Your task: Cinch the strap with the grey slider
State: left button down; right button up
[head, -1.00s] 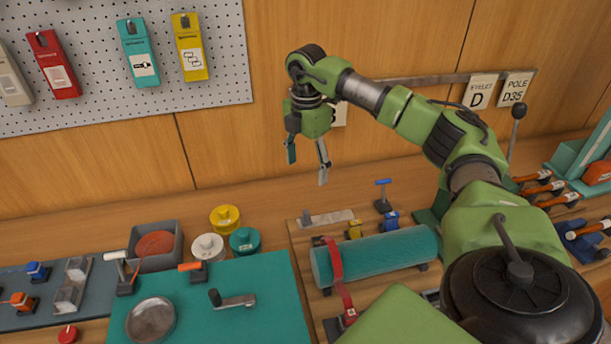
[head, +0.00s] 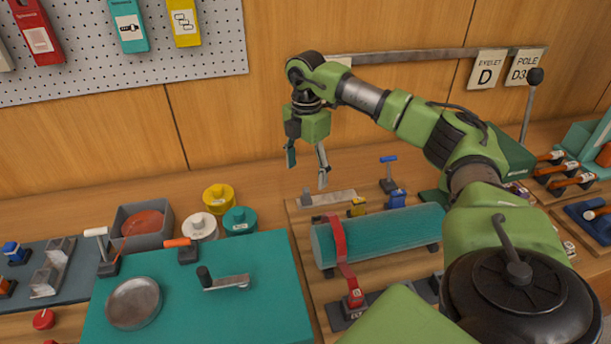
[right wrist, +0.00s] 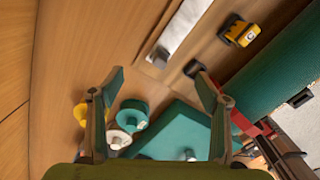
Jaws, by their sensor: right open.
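A red strap (head: 340,242) wraps over a teal roll (head: 385,234) lying on a wooden board. My left gripper is out of view.
A yellow block (head: 357,206) and a blue block (head: 397,198) stand behind the roll. Left are a teal mat (head: 190,311) with a round dish (head: 133,302), several round spools (head: 240,220) and a grey bin (head: 121,239). An upright lever (head: 529,105) stands at right.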

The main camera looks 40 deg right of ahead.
aim_at(307, 189)
jog(key=shift+f+b, duration=0.3)
jog(key=shift+f, duration=0.75)
jog(key=shift+f, duration=0.1)
jog(key=shift+f+b, duration=1.5)
jog(key=shift+f, duration=1.5)
jog(key=c, duration=1.9)
jog(key=shift+s, duration=0.1)
